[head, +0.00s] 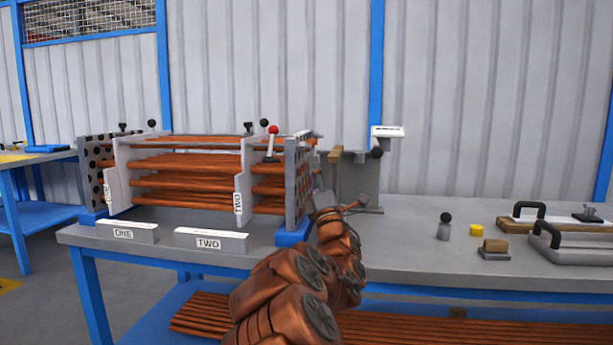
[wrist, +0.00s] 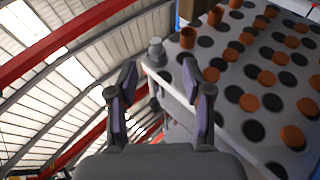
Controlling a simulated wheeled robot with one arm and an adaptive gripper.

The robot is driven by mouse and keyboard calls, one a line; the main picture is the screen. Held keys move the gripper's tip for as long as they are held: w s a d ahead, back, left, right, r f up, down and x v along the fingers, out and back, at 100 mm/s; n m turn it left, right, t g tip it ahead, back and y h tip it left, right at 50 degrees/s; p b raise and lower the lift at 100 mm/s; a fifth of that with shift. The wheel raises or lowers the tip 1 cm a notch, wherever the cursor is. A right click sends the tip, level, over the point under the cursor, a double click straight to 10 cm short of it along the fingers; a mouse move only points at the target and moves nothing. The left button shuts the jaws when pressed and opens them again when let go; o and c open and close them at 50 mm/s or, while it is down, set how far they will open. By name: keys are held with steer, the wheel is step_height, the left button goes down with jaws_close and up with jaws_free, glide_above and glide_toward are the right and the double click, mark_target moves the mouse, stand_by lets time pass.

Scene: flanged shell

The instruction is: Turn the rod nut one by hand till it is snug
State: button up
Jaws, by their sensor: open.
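The tube bundle (head: 190,172), with copper tubes running through pale plates, lies on the bench. Its right end plate (head: 297,180) faces my arm. In the wrist view the same kind of end plate (wrist: 228,98) shows dark holes and copper tube ends. A grey stepped nut-like part (wrist: 156,52) stands at the plate's corner, just beyond my fingertips; I cannot tell if it is nut one. My gripper (wrist: 159,72) is open and empty, its two fingers apart. A second grey part (wrist: 153,90) shows between the fingers, partly hidden. In the head view my arm hides part of the plate's right side.
White blocks marked ONE (head: 127,233) and TWO (head: 211,241) stand at the bench front. A grey upright bracket (head: 362,180) stands behind my gripper. A black-knobbed part (head: 445,228), a yellow piece (head: 477,230) and handled plates (head: 570,245) lie at right.

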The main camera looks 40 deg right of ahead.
mark_target(302, 146)
steer(key=w+d+r+n+t+y+b, duration=0.1)
steer(key=w+r+n+y+b, duration=0.1)
steer(key=w+r, duration=0.2)
steer(key=shift+w+d+r+n+t+b, duration=0.2)
steer(key=shift+n+t+b, duration=0.1)
steer(key=shift+n, duration=0.1)
stand_by(0.6)
jaws_close()
stand_by(0.5)
